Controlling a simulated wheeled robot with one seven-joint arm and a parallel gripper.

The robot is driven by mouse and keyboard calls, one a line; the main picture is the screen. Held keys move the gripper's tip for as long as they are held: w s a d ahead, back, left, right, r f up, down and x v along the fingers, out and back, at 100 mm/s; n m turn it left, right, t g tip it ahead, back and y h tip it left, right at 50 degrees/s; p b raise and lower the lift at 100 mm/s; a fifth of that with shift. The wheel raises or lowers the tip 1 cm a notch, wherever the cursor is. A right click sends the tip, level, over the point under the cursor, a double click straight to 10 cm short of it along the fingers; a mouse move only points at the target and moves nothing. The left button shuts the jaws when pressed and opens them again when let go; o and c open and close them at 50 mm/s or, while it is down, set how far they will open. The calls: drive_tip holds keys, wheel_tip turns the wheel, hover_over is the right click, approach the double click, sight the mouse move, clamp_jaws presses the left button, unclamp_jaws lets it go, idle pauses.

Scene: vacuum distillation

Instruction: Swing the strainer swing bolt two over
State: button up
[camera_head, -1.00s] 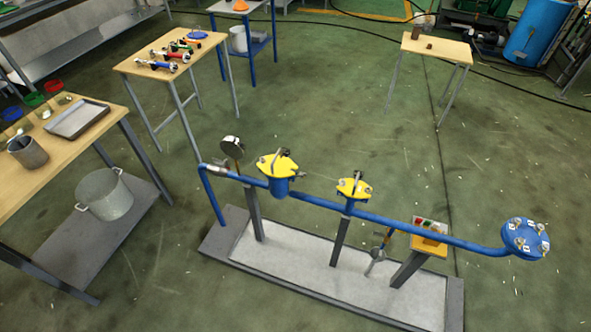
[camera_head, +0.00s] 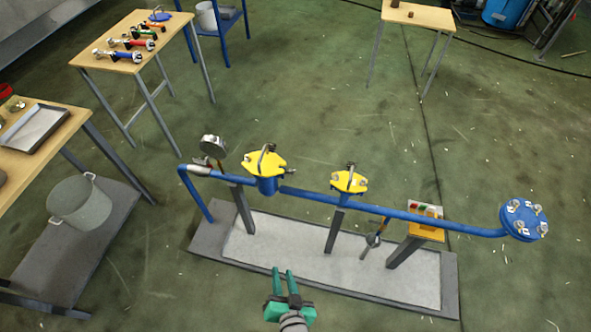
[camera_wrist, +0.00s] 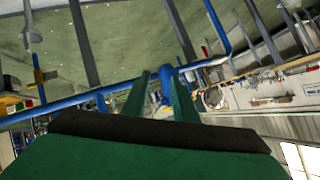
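A blue pipe (camera_head: 403,214) runs across a low stand and carries two yellow-topped fittings. The larger yellow top (camera_head: 265,164) sits on a blue body at the left, with a dark metal bolt or handle piece standing on it. The smaller yellow top (camera_head: 349,182) is to its right, with metal bolts at its edge. I cannot tell which swing bolt is number two. My green gripper (camera_head: 284,270) is in front of the stand, below and apart from both fittings. Its fingers are apart and empty. In the wrist view the gripper (camera_wrist: 160,85) points towards the blue pipe.
A round gauge (camera_head: 213,146) stands at the pipe's left, a bolted blue flange (camera_head: 524,220) at its right end. A tool table (camera_head: 150,50) is behind left. The floor in front is clear.

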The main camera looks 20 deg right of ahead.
drive_tip(key=w+d+f+m+g, duration=0.1)
drive_tip(key=w+d+f+m, duration=0.1)
drive_tip(key=w, duration=0.3)
drive_tip(key=w+d+f+m+g, duration=0.1)
drive_tip(key=w+d+f+m, duration=0.15)
drive_tip(key=w, duration=0.25)
drive_tip(key=m+g+y, duration=0.4)
drive_tip(key=m+g, duration=0.1)
drive_tip(key=m, duration=0.4)
approach(295, 171)
drive_tip(key=x, duration=1)
drive_tip(key=shift+d+f, duration=0.1)
drive_tip(key=shift+d, duration=0.1)
drive_tip(key=shift+w, duration=0.1)
clamp_jaws()
